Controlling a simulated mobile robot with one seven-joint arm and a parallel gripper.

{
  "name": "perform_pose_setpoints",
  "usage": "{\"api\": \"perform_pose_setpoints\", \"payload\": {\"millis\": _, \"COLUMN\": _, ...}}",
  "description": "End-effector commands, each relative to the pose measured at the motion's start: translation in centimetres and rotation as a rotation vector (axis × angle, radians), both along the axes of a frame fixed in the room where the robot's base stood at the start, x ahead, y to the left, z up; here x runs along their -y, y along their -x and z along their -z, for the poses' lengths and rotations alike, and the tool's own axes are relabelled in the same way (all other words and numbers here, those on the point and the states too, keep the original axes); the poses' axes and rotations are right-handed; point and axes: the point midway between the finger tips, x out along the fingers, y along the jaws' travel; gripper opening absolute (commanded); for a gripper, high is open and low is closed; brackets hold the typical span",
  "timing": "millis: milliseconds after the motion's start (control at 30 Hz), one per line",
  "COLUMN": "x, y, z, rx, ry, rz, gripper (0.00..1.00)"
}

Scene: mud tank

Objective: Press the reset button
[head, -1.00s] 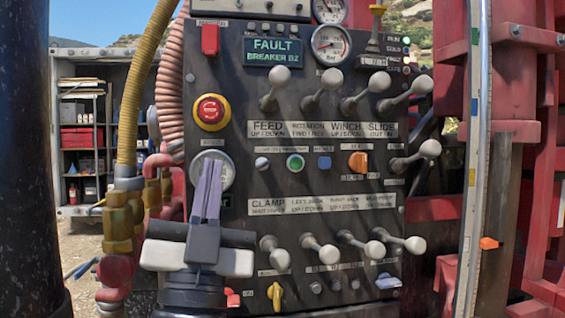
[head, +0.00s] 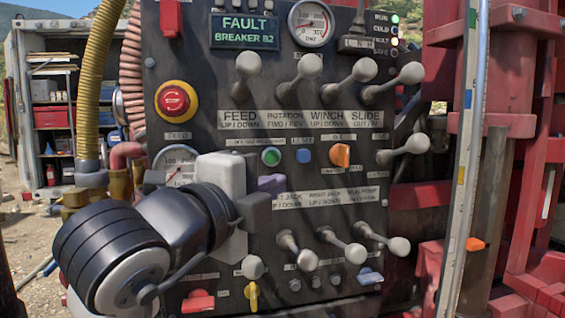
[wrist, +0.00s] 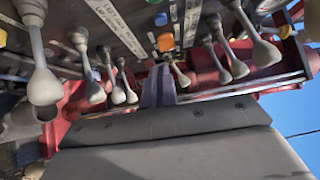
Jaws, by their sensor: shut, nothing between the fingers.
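The reset button appears to be the small blue square button (head: 304,155) on the dark control panel, under a small blurred label. It sits between the green round button (head: 270,156) and the orange knob (head: 340,155). My gripper (head: 273,183) shows its purple fingers just below and left of the blue button, mostly hidden behind my wrist. The fingers are together and empty; I cannot tell how far they are from the panel. In the wrist view the closed fingers (wrist: 158,87) point toward the panel, with a blue spot (wrist: 161,19) beyond the orange knob.
Levers with grey knobs stick out above (head: 311,67) and below (head: 356,253) the button row. A red emergency stop (head: 175,100) sits at the upper left. The display (head: 244,32) reads FAULT BREAKER B2. A metal rail (head: 463,150) stands at the right.

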Motion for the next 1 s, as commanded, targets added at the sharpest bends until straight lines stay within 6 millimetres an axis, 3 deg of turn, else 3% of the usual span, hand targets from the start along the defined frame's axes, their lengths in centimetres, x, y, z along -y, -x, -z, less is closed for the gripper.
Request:
{"api": "perform_pose_setpoints", "payload": {"millis": 467, "x": 0.4, "y": -0.8, "z": -0.2, "rx": -0.003, "ry": -0.001, "rz": 0.002, "gripper": 0.00}}
{"api": "perform_pose_setpoints", "payload": {"millis": 933, "x": 4.7, "y": -9.1, "z": -0.5, "rx": -0.004, "ry": 0.001, "rz": 0.003, "gripper": 0.00}}
{"api": "perform_pose_setpoints", "payload": {"millis": 1000, "x": 4.1, "y": -10.2, "z": -0.7, "rx": -0.005, "ry": 0.004, "rz": -0.001, "gripper": 0.00}}
